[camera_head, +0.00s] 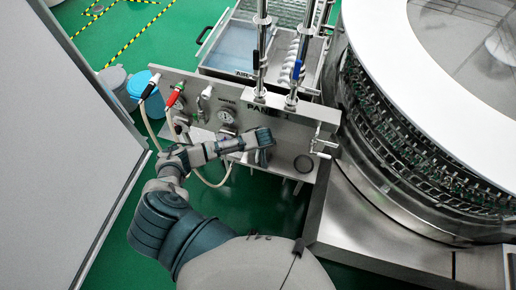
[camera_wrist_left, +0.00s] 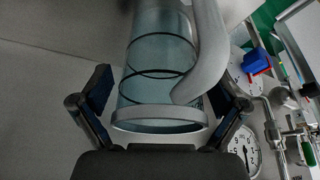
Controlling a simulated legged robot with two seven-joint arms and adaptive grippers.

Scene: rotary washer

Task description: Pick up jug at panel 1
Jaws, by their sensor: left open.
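In the left wrist view a clear, bluish jug (camera_wrist_left: 150,75) with dark rings, a grey rim band and a curved grey handle (camera_wrist_left: 208,45) lies between the two fingers of my left gripper (camera_wrist_left: 163,92). The fingers stand apart on either side of the jug; I cannot tell whether they touch it. In the head view my left arm reaches in front of panel 1 (camera_head: 195,84), with the left gripper (camera_head: 265,143) near its lower middle. The jug cannot be made out clearly there. My right gripper is not in view.
Panel 1 carries gauges (camera_head: 227,116), valves and hoses. The large round washer (camera_head: 440,160) stands at right, with a metal tank (camera_head: 240,45) behind the panel. Green floor shows between.

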